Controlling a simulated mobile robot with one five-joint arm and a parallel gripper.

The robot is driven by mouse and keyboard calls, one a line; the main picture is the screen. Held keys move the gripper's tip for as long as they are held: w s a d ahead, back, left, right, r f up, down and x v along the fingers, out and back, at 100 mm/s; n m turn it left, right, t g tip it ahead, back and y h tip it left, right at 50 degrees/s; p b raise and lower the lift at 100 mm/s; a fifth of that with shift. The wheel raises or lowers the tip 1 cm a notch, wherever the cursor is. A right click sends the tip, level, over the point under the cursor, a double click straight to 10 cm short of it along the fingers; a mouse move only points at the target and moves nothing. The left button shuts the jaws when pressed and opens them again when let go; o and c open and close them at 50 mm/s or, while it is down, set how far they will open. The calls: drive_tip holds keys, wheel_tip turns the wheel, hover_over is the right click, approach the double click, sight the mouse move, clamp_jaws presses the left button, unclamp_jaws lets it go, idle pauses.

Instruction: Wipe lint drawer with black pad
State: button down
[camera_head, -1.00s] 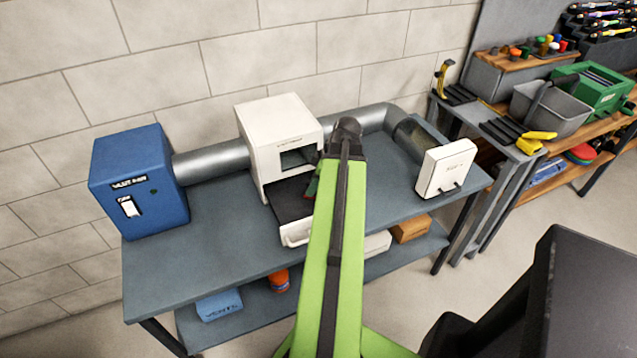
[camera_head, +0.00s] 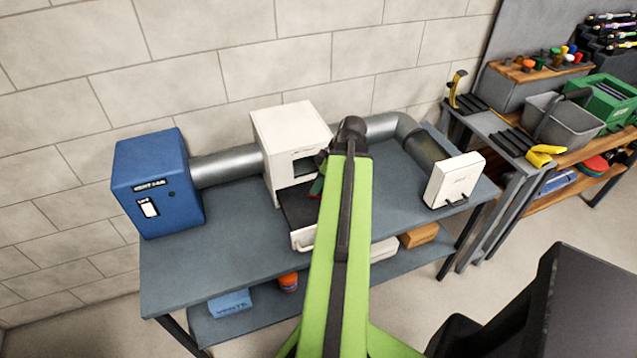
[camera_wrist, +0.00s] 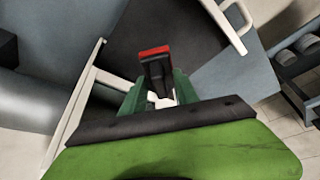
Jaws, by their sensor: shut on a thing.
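The lint drawer (camera_head: 297,206) sticks out from the white box (camera_head: 287,130) on the bench, with a dark inside and a white front with a handle. In the wrist view the drawer's dark floor (camera_wrist: 200,40) and its white handle (camera_wrist: 237,28) show close ahead. My gripper (camera_wrist: 157,88) has green jaws and is shut on a dark piece with a red end, which looks like the black pad (camera_wrist: 155,69). The pad is over the drawer; I cannot tell whether it touches the floor. In the head view my arm hides most of the gripper and the drawer's right side.
A blue box (camera_head: 160,185) stands left, joined by a metal duct (camera_head: 228,166) to the white box. A white end unit (camera_head: 454,180) stands right. Boxes lie on the lower shelf. Bare bench top (camera_head: 225,250) is clear at the front left.

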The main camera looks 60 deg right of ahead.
drive_tip(key=shift+r, duration=0.6)
drive_tip(key=shift+r, duration=0.1)
wheel_tip(320, 180, up, 3)
drive_tip(key=p, duration=0.3)
drive_tip(key=shift+p, duration=0.3)
